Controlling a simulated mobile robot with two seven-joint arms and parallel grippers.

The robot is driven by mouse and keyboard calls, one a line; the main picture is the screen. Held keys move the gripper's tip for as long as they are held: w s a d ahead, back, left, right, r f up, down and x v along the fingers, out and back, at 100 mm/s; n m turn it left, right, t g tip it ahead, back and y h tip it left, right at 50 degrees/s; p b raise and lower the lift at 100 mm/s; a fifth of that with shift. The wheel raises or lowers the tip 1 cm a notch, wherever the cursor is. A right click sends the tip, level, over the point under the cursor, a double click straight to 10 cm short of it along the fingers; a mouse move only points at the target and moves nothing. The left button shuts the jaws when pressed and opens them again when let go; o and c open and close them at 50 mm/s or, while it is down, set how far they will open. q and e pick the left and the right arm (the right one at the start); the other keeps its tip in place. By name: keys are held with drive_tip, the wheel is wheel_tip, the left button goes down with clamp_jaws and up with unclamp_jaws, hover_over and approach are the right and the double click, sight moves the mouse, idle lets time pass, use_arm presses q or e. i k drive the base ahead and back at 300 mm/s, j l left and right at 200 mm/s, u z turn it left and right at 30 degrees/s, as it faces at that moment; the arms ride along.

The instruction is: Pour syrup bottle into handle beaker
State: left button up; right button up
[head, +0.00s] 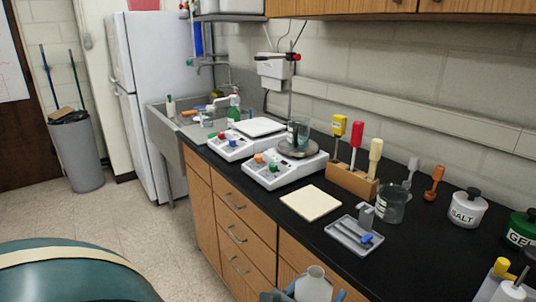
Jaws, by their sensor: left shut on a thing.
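A white bottle (314,284) with an open neck shows at the bottom edge of the head view, in front of the counter. My left gripper (309,294) is shut on it, with a finger on either side; the lower part of the bottle is cut off. The bottle looks roughly upright. A clear glass beaker (390,205) with a label stands on the black counter, up and to the right of the bottle and apart from it. I cannot make out its handle clearly. Another glass beaker (298,133) sits on a hot plate farther back. My right gripper is not in view.
A grey tray (340,234) with a blue item and a cream square pad (311,203) lie on the black counter (278,225). A wooden rack (352,184) of coloured-handled tools stands behind. A salt jar (467,208) stands at right. Hot plates (285,168) are at left.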

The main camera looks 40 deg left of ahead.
sight(300, 134)
drive_tip(key=i+u, duration=0.25)
drive_tip(key=u, duration=0.15)
drive_tip(key=i+u, duration=0.25)
drive_tip(key=u, duration=0.15)
drive_tip(key=k+l+z, duration=0.1)
drive_tip(key=k+z, duration=0.25)
drive_tip(key=k, duration=0.15)
drive_tip(key=j+z, duration=0.25)
drive_tip(key=z, duration=0.15)
drive_tip(key=j+z, duration=0.25)
drive_tip(key=z, duration=0.15)
drive_tip(key=k+j+z, duration=0.1)
drive_tip(key=j+z, duration=0.3)
drive_tip(key=j, duration=0.3)
drive_tip(key=k+j+z, duration=0.1)
drive_tip(key=j, duration=0.25)
drive_tip(key=k+j+z, duration=0.1)
drive_tip(key=j, duration=0.25)
drive_tip(key=k+j, duration=0.15)
drive_tip(key=j, duration=0.25)
drive_tip(key=k+j, duration=0.1)
drive_tip(key=j, duration=0.35)
drive_tip(key=k+j, duration=0.15)
drive_tip(key=j, duration=0.25)
drive_tip(key=j+z, duration=0.05)
